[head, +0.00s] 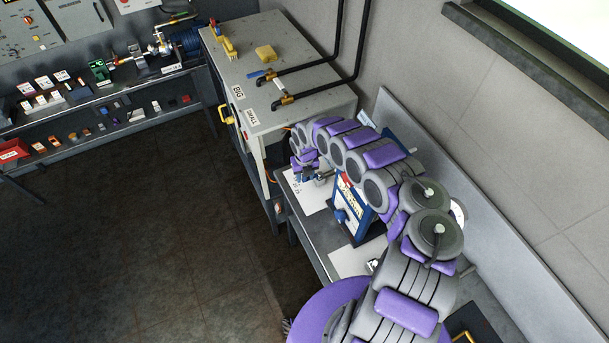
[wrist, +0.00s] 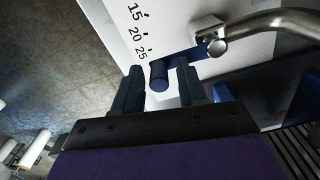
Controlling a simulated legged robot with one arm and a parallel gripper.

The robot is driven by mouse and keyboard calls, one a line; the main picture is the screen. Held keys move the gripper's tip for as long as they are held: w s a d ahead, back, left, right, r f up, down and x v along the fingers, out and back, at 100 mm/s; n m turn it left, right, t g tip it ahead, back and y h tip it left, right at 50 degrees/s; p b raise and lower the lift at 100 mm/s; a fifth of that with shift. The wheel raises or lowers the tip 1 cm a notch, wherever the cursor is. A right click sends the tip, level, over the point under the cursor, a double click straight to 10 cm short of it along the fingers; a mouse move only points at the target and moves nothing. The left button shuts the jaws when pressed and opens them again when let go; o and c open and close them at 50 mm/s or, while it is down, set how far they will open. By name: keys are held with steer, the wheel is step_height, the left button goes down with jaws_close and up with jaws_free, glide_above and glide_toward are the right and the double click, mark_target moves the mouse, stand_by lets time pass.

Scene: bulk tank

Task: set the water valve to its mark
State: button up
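The water valve has a blue lever with a round blue knob (wrist: 158,76), seen in the wrist view. The lever runs right to a silver pipe fitting (wrist: 216,46). The knob points near the 25 on a white scale plate (wrist: 172,24) that reads 15, 20 and 25 with short ticks. No separate target mark can be made out. My gripper (wrist: 158,84) is open, one finger on each side of the knob, with gaps visible. In the head view my gripper (head: 307,179) is over the white plate (head: 314,200), small and partly hidden by my arm.
A blue-framed panel (head: 350,212) stands close beside my arm on the bench. A grey cabinet (head: 270,75) with black pipes, a yellow-handled valve and a blue-handled valve (head: 262,75) is behind. Shelves (head: 110,92) with small parts line the left; the floor (head: 130,220) there is clear.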

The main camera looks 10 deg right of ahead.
steer(key=shift+o, duration=0.2)
steer(key=shift+r, duration=0.15)
step_height(320, 180, up, 17)
stand_by(0.6)
stand_by(0.5)
